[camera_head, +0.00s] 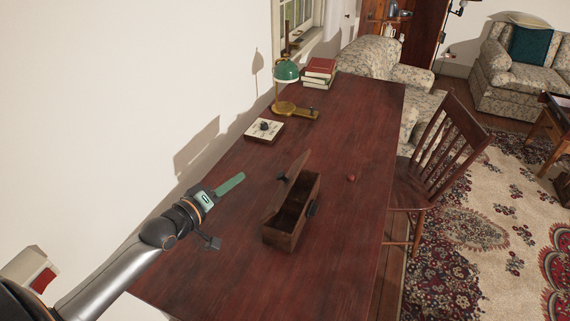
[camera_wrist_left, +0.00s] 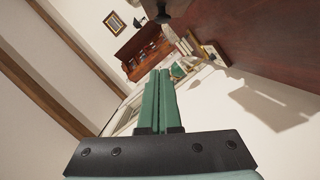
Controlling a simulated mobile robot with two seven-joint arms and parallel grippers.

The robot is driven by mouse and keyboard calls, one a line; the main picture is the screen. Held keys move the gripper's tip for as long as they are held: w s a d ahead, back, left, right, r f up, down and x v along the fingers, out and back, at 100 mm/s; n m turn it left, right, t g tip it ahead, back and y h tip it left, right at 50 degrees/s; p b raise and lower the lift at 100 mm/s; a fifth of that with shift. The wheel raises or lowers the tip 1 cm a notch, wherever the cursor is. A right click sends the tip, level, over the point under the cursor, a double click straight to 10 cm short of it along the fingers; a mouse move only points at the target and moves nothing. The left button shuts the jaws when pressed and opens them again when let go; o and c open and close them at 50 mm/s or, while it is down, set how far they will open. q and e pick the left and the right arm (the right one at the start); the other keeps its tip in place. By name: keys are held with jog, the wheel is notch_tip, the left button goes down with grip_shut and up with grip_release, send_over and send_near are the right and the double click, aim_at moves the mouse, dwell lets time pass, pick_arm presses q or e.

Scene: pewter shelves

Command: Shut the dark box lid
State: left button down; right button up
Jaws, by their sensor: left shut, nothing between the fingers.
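The dark wooden box (camera_head: 283,236) stands on the table in the head view, its inside showing. Its lid (camera_head: 289,183) is raised, standing tilted up along the box's left side. My left gripper (camera_head: 231,183) is to the left of the box, apart from the lid, its green fingers pointing right. The fingers are shut with nothing between them. They also show closed together in the left wrist view (camera_wrist_left: 158,102). My right gripper is not in view.
The long dark red table (camera_head: 345,130) has a small red object (camera_head: 351,178) right of the box. A green lamp (camera_head: 286,72), books (camera_head: 319,72) and a square pale item (camera_head: 264,130) stand farther back. A wooden chair (camera_head: 440,150) is at the right edge. A wall is on the left.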

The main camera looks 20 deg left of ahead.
pick_arm(q)
jog(key=w+d+f, duration=0.3)
jog(key=w+d, duration=0.1)
jog(key=w, duration=0.5)
jog(key=shift+w+d+f, duration=0.25)
jog(key=shift+w+d, duration=0.05)
jog(key=shift+w, duration=0.05)
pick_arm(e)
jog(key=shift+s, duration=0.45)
